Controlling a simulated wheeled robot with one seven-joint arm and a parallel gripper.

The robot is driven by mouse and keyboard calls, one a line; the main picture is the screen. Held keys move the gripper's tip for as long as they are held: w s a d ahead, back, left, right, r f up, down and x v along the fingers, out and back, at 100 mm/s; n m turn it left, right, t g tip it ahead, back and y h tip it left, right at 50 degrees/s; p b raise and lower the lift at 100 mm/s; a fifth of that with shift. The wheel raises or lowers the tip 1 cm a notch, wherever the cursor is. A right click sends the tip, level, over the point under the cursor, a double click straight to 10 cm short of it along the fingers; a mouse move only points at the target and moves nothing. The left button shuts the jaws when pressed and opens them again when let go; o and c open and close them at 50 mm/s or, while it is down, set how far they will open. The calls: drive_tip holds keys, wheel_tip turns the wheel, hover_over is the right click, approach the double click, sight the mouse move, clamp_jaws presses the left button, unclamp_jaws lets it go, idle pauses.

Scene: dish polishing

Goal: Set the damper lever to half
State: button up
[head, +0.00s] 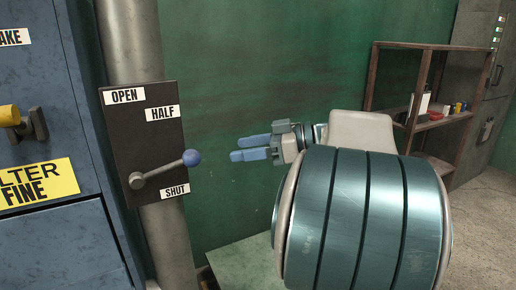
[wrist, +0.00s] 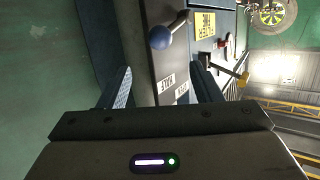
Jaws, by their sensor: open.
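The damper lever (head: 163,170) is a grey arm with a blue ball knob (head: 191,158), pivoted low on a dark plate (head: 120,148) fixed to a pipe. The plate carries OPEN (head: 124,96), HALF (head: 162,113) and SHUT (head: 175,190) labels. The lever points right and slightly up, between HALF and SHUT, nearer SHUT. My gripper (head: 235,148) is open and empty, right of the knob and apart from it. In the wrist view, the knob (wrist: 160,38) shows beyond the open fingers, near the top, with the lever (wrist: 178,22) running up to the right.
A blue cabinet (head: 55,235) with a yellow FILTER FINE label (head: 38,180) and a yellow-knobbed handle (head: 10,115) stands left of the pipe (head: 135,40). A green wall (head: 240,60) is behind. Brown shelves (head: 425,85) stand at the right, clear of the lever.

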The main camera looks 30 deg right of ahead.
drive_tip(key=shift+v, duration=1.2)
